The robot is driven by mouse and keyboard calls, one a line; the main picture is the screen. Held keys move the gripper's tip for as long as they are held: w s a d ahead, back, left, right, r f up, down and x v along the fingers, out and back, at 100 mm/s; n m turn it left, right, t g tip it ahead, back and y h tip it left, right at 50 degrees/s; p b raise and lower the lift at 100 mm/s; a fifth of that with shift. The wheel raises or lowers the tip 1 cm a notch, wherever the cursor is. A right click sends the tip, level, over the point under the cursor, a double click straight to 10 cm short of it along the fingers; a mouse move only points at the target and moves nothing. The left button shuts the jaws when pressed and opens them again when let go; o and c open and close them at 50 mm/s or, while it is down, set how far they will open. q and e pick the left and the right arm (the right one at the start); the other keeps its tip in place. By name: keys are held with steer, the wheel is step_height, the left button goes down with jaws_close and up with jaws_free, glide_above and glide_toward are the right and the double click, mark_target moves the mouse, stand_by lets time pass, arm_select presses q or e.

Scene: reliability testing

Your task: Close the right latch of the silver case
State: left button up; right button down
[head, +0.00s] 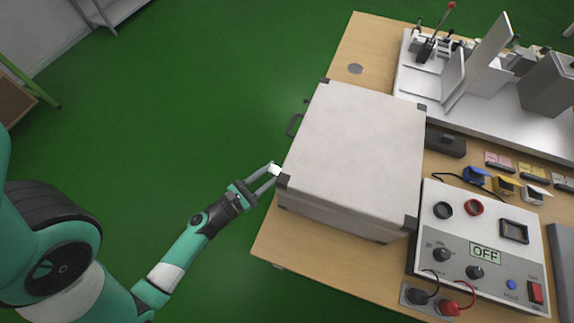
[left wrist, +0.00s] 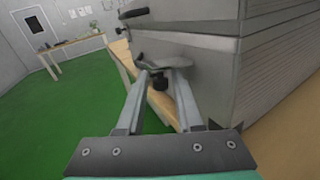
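The silver case (head: 355,145) stands lidded on the wooden table, with black corner caps and a dark handle (head: 295,125) on its left side. My left gripper (head: 270,174) is at the case's left side, near its front-left corner. A small pale metal latch piece (head: 275,169) shows at its fingertips. In the left wrist view the two fingers (left wrist: 162,74) stand apart, just below the flared latch plate (left wrist: 165,61) that sticks out from the case (left wrist: 205,65). I cannot tell whether they touch it. My right gripper is not in view.
A control box (head: 485,245) with an OFF display stands right of the case. A white test fixture (head: 490,95) is at the back right. Clips (head: 505,185) and a dark block (head: 445,144) lie between. Green floor (head: 200,110) left of the table is clear.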

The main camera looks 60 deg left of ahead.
arm_select(q)
steer(key=shift+w, duration=0.4)
steer(key=shift+a, duration=0.1)
steer(key=shift+s+f, duration=0.1)
steer(key=shift+s, duration=0.05)
steer(key=shift+c, duration=0.7)
jaws_close()
